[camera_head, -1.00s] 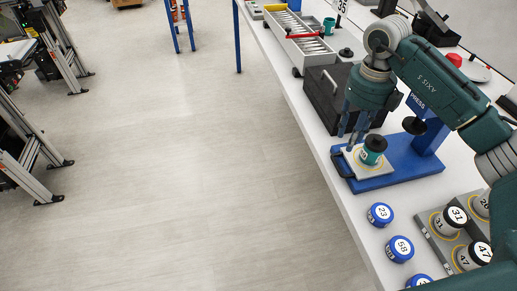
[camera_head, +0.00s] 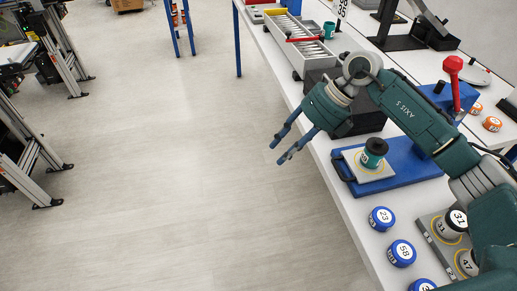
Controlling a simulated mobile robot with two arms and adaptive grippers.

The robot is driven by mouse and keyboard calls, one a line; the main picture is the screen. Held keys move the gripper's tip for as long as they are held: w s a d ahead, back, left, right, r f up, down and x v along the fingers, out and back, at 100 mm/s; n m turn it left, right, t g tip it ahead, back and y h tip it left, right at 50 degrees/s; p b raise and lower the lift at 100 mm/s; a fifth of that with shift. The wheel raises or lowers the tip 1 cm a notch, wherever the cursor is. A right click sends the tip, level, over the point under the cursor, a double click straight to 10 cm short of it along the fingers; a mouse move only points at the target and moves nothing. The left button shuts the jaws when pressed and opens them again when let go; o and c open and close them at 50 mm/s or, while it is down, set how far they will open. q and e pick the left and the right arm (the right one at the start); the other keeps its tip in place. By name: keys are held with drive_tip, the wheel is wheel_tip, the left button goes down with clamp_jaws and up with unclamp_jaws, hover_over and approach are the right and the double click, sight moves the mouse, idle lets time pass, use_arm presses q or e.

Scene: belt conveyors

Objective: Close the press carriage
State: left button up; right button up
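The blue press (camera_head: 408,172) stands on the white bench, with its post at the back right and a red-knobbed lever (camera_head: 454,75) raised on it. The press carriage (camera_head: 372,174), a pale plate with a dark handle (camera_head: 343,168) at its left edge, is at the left end of the press base, out from the post. A teal container with a dark cap (camera_head: 374,153) stands upright on it. My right gripper (camera_head: 280,149) is open and empty, left of the carriage, apart from it and past the bench edge in the picture. My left gripper is out of view.
Blue-rimmed numbered pucks (camera_head: 382,218) lie near the bench's front edge. A grey holder (camera_head: 432,222) with black-capped pieces is at the lower right. A black box (camera_head: 357,117) and a long grey tray (camera_head: 308,52) stand behind the press. Open floor lies left.

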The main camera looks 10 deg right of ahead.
drive_tip(key=a+r+y, duration=0.1)
drive_tip(key=a+y, duration=0.2)
drive_tip(key=a, duration=0.4)
drive_tip(key=shift+s, duration=0.15)
